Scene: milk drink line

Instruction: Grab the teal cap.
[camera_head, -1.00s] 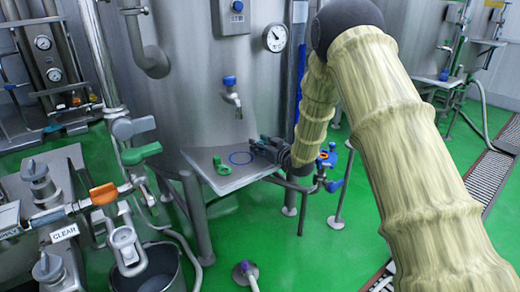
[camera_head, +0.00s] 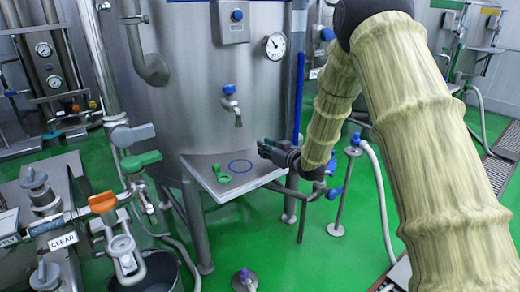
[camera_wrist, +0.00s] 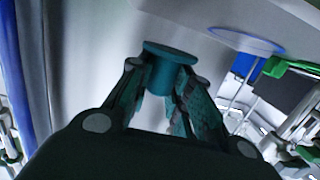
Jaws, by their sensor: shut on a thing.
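The teal cap (camera_wrist: 168,68) is a short round piece with a wider flange, seen in the wrist view between the tips of my two fingers. My gripper (camera_wrist: 165,82) is shut on it, with a finger on each side. In the head view my gripper (camera_head: 268,150) is at the right of the small metal shelf on the tank, over or just beyond its right edge. I cannot make out the cap in the head view.
A blue-handled valve with a hose (camera_head: 354,148) stands right of my forearm.

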